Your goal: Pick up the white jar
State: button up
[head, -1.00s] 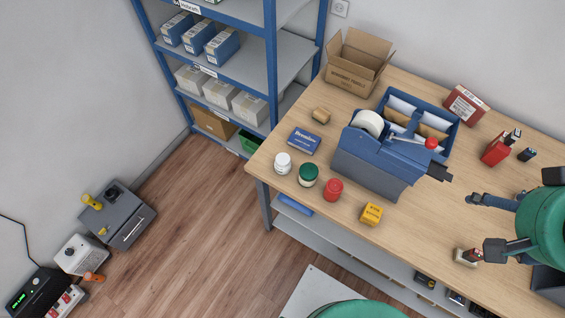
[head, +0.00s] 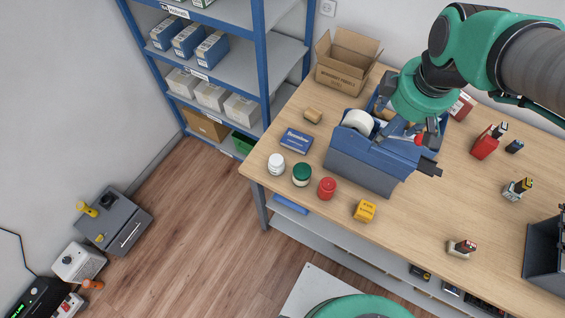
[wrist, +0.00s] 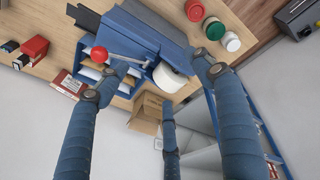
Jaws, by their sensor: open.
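The white jar (head: 276,164) stands upright near the left front corner of the wooden counter, left of a green jar (head: 302,174) and a red jar (head: 327,188). In the wrist view the white jar (wrist: 231,42) shows at the upper right, apart from my fingers. My gripper (head: 398,127) is above the blue tape dispenser (head: 365,168), well to the right of the white jar. In the wrist view its fingers (wrist: 160,85) are spread, with nothing held between them. In the head view my arm partly hides the fingers.
A blue box (head: 297,140) lies behind the jars, and a yellow box (head: 364,211) sits to their right. An open carton (head: 345,62) stands at the back. The counter's left edge is close to the white jar. A blue shelf rack (head: 262,75) stands beyond that end.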

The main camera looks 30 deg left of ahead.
jog(key=a+f+n+g, duration=0.1)
jog(key=a+f+n, duration=0.3)
jog(key=a, duration=0.4)
jog(key=a+f+n+g, duration=0.1)
jog(key=a+f+n, duration=0.35)
jog(key=a, duration=0.25)
jog(key=n+h+p, duration=0.1)
jog(key=n, duration=0.6)
send_over(276, 160)
notch_tip(276, 160, down, 10)
jog(key=shift+w+a+g, duration=0.1)
jog(key=shift+a+g, duration=0.2)
jog(key=shift+f, duration=0.15)
notch_tip(276, 160, down, 8)
jog(key=shift+f, duration=0.2)
jog(key=shift+b, duration=0.3)
jog(key=shift+d+f+b, duration=0.15)
jog(key=shift+f+b, duration=0.05)
jog(key=shift+f, duration=1.1)
jog(key=shift+d+f+b, duration=0.1)
jog(key=shift+f+b, duration=0.1)
jog(key=shift+f, duration=1.1)
